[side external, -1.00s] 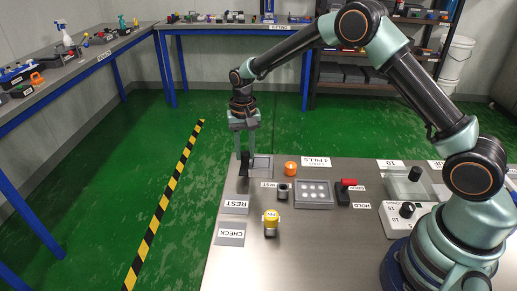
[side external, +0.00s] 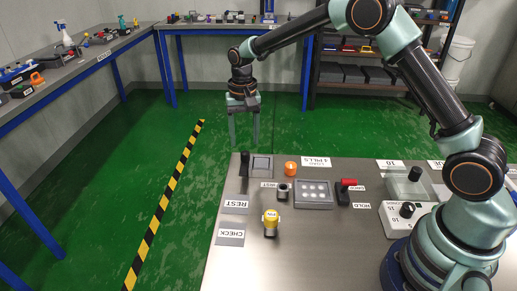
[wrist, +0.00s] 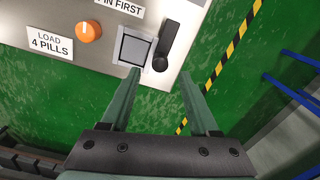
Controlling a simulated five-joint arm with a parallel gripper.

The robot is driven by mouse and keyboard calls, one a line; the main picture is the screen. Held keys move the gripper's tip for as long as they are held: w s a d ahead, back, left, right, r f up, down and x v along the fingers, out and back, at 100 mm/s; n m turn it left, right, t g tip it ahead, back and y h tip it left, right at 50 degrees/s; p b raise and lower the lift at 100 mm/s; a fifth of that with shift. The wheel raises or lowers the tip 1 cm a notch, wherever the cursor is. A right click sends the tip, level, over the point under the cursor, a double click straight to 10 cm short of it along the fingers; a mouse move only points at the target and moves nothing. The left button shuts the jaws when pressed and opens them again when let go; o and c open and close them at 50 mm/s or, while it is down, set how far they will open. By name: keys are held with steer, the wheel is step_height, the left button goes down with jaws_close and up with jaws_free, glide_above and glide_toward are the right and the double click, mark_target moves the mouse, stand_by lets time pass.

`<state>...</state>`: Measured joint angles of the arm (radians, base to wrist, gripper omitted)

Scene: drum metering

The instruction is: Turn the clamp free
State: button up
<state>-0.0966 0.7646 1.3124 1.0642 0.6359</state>
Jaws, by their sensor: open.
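A black lever (side external: 244,170) stands at the table's far left corner beside a grey framed plate (side external: 262,167). I take this lever for the clamp; no label on it can be read. In the wrist view the lever (wrist: 170,42) lies slanted, its round pivot end nearest my fingers, with the framed plate (wrist: 134,48) at its left. My gripper (side external: 243,142) is open and empty, at the table's far edge. In the wrist view its fingertips (wrist: 160,74) straddle empty space just below the lever's pivot end. I see no contact with the lever.
An orange knob (side external: 291,168) is right of the plate. A grey pill tray (side external: 314,194), a small dark cup (side external: 283,191), a red-handled lever (side external: 347,190) and a yellow-topped part (side external: 271,222) stand nearer.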

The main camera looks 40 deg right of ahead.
mark_target(245, 152)
step_height(245, 152, up, 7)
stand_by(0.3)
steer(key=shift+r, duration=0.15)
steer(key=s+d+r+n+t, duration=0.2)
steer(key=s+d+r+n, duration=0.1)
steer(key=s+r, duration=0.6)
steer(key=s+d+n+t, duration=0.2)
steer(key=s+n+t, duration=0.1)
steer(key=s, duration=1)
steer(key=shift+s+f+t, duration=0.2)
steer(key=shift+f+t, duration=0.1)
steer(key=shift+f, duration=0.1)
steer(key=shift+o, duration=0.3)
